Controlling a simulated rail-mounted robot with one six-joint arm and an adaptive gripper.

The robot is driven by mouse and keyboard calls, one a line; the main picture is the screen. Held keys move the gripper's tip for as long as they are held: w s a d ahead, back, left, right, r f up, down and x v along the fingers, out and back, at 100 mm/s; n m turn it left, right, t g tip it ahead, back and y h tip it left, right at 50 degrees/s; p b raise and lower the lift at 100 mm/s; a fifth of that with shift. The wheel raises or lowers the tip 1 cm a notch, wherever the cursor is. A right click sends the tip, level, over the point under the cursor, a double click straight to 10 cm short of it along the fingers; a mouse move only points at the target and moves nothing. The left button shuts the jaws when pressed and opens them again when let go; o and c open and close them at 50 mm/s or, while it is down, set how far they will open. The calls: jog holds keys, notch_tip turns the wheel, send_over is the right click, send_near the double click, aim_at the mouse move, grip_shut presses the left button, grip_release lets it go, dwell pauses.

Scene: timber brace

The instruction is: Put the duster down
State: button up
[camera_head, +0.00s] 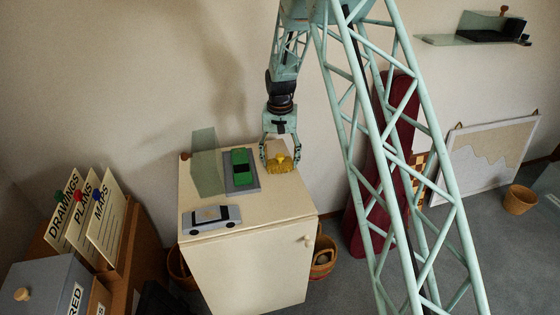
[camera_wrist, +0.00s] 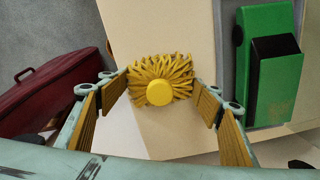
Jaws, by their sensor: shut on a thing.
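The duster (camera_head: 280,157) is yellow with a shaggy head, at the back right corner of the cream cabinet top. It also shows in the wrist view (camera_wrist: 160,82), with a round yellow knob facing the camera. My gripper (camera_head: 281,158) points down over that corner and is shut on the duster, one finger on each side of it. In the wrist view my gripper (camera_wrist: 161,98) has its fingers left and right of the duster. I cannot tell whether the duster touches the cabinet top or hangs just above it.
On the cream cabinet (camera_head: 270,205) a green toy car (camera_head: 240,163) sits on a grey base left of the duster. The front right of the top is clear.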

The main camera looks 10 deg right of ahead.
aim_at(280, 155)
jog(key=o, duration=0.9)
notch_tip(280, 155, up, 12)
jog(key=shift+f+p, duration=0.1)
jog(key=shift+p, duration=0.85)
jog(key=shift+r, duration=0.25)
